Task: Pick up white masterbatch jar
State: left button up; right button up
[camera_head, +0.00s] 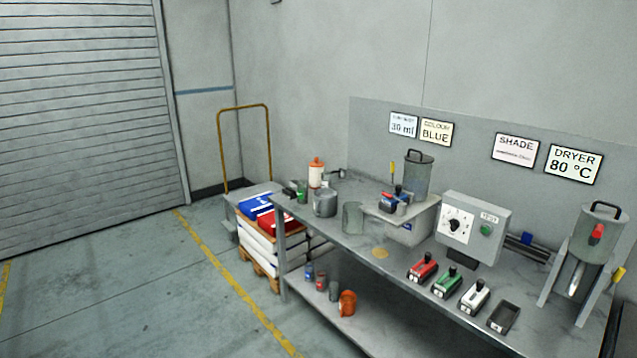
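A white container with an orange lid (316,173) stands upright at the far left end of the grey workbench (352,262). I cannot read a label on it, so I cannot tell whether it is the white masterbatch jar. Small containers, one bluish (309,273), one reddish (321,282) and one greyish (334,291), stand on the lower shelf. Neither of my grippers is in view.
A grey metal cup (324,203) stands near the white container. A control box (473,229) and a lidded hopper (417,175) stand at the back. An orange jug (347,303) is on the lower shelf. A loaded pallet trolley (262,215) adjoins the bench's left end. Floor at left is clear.

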aim_at(326, 177)
jog(key=i+u, duration=0.2)
jog(key=i, duration=0.45)
jog(key=i+u, duration=0.2)
jog(key=i, duration=0.45)
jog(key=i+l+u, duration=0.2)
jog(key=i, duration=0.45)
jog(key=i+j, duration=0.1)
jog(key=i, duration=0.35)
jog(key=i+j, duration=0.1)
jog(key=i, duration=0.35)
jog(key=i+z, duration=0.25)
jog(key=z, duration=0.2)
jog(key=i+z, duration=0.2)
jog(key=z, duration=0.2)
jog(key=i+j+z, duration=0.15)
jog(key=z, duration=0.3)
jog(key=i+j+z, duration=0.2)
jog(key=z, duration=0.25)
jog(key=i+j, duration=0.05)
jog(key=i, duration=0.05)
